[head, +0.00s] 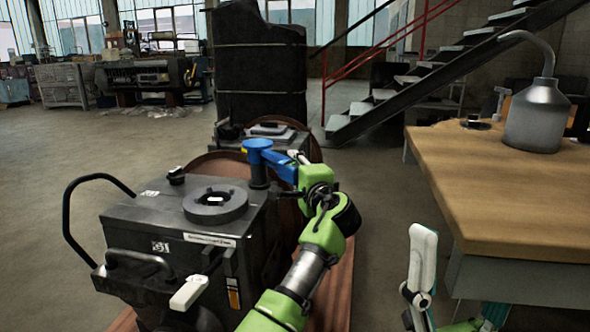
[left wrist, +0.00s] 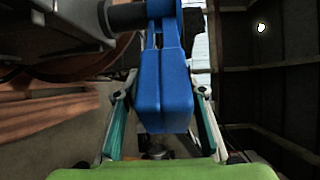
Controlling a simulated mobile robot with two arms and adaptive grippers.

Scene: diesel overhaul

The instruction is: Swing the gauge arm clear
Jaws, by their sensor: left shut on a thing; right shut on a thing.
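The blue gauge arm (head: 276,161) extends right from a round blue cap on a short post, at the right side of the dark machine block (head: 130,230). My left gripper (head: 297,172), on the green arm, is shut on its outer end. In the left wrist view, the gauge arm (left wrist: 165,85) lies between the two teal-padded fingers of my left gripper (left wrist: 163,95). My right gripper (head: 455,285) is low at the right, beside the workbench. Its white and teal fingers are partly cut off by the frame, and what it holds cannot be made out.
A dark ring (head: 215,202) lies on top of the block, which has a curved handle on the left and a white-ended lever (head: 190,292). A wooden workbench (head: 510,190) with a grey spouted can (head: 538,115) stands right. Stairs rise behind. Open floor lies left.

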